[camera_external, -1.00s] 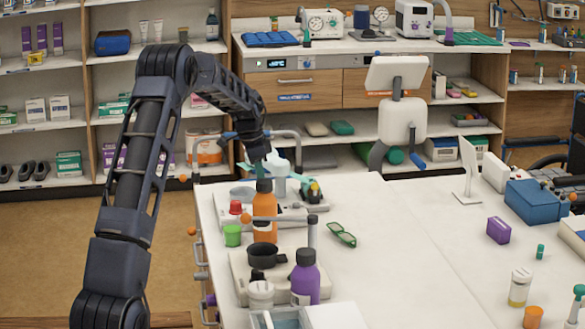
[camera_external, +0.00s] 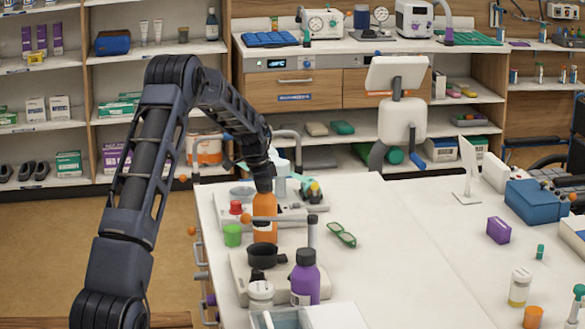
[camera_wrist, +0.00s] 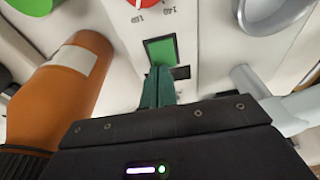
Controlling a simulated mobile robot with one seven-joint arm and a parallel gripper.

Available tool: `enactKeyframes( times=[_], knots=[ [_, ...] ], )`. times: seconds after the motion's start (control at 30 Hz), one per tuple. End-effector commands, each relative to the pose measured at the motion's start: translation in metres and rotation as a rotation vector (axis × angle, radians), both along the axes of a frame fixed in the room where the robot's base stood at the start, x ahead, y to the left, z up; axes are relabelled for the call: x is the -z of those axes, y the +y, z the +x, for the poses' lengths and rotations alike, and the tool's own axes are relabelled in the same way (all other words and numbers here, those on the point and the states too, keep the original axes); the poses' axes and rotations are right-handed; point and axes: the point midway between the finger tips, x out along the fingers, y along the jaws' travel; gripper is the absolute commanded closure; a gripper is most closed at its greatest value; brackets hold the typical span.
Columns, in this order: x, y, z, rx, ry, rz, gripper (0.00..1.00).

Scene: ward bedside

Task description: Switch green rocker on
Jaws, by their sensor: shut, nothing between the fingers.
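The green rocker (camera_wrist: 161,50) shows in the wrist view as a bright green rectangle on a pale panel, below a red dial (camera_wrist: 143,3). My gripper (camera_wrist: 158,72) is shut, with nothing between its dark green fingers. Its tips are at the lower edge of the rocker in the picture; I cannot tell whether they touch it. In the external view my wrist is over the far end of the bedside counter, just behind the orange bottle (camera_external: 265,222), and the fingertips and rocker are hidden there.
The orange bottle also stands close left of my fingers in the wrist view (camera_wrist: 65,90). A grey tube (camera_wrist: 250,82) is close on the right. The counter's middle is mostly clear.

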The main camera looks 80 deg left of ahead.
Motion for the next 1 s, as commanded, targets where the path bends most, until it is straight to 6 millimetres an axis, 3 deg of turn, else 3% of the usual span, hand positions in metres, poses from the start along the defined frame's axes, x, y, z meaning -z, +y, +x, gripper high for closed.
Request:
enactKeyframes(
  times=[0.47, 1.0],
  knots=[
    [0.005, 0.000, 0.001, 0.000, 0.054, -0.002, 1.00],
    [0.002, 0.000, -0.014, 0.001, 0.055, -0.003, 1.00]
  ],
)
